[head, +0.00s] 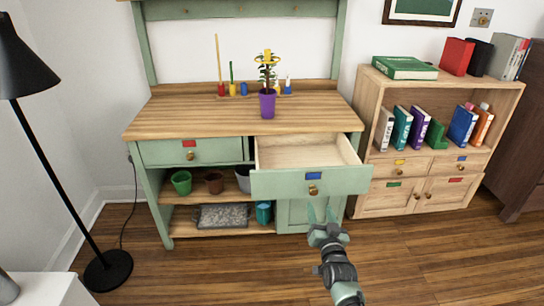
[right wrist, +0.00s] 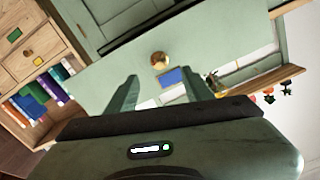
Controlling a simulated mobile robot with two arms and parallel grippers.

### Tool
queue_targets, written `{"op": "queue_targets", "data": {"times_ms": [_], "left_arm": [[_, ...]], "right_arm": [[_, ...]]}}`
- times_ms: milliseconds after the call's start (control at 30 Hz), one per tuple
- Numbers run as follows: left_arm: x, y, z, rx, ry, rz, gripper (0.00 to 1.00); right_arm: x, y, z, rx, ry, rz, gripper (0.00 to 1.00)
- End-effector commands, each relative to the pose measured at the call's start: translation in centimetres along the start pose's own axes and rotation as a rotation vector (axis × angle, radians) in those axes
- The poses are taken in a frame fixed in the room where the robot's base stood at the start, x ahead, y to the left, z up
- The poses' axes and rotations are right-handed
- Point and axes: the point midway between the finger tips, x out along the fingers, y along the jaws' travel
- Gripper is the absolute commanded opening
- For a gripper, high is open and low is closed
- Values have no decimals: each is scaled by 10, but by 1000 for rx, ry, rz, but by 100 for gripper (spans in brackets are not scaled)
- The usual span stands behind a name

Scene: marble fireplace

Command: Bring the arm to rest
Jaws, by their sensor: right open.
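My right gripper (head: 322,217) is open and empty in front of the green workbench, just below the pulled-out drawer (head: 270,184). The drawer has a blue label and a round brass knob (head: 313,190), and its visible inside is empty. In the right wrist view my two green fingers (right wrist: 158,92) are spread, with the knob (right wrist: 160,60) and the blue label beyond them. I cannot tell the exact gap between fingers and drawer front. My left gripper is not in view.
A purple pot (head: 267,104) with a plant stands on the bench top (head: 190,115). A black floor lamp (head: 108,270) is at left. A wooden bookcase (head: 440,87) with books stands at right. The wood floor (head: 440,250) at front right is clear.

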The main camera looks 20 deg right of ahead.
Motion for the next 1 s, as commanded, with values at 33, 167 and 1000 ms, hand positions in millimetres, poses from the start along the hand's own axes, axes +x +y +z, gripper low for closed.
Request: {"op": "queue_targets", "data": {"times_ms": [33, 167, 1000], "left_arm": [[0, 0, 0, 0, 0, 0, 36], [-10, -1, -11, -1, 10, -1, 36], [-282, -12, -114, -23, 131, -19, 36]], "right_arm": [[0, 0, 0, 0, -1, 0, 51], [-9, -4, 8, -23, -52, -13, 51], [-356, -48, 63, -504, -1157, -125, 51]]}}
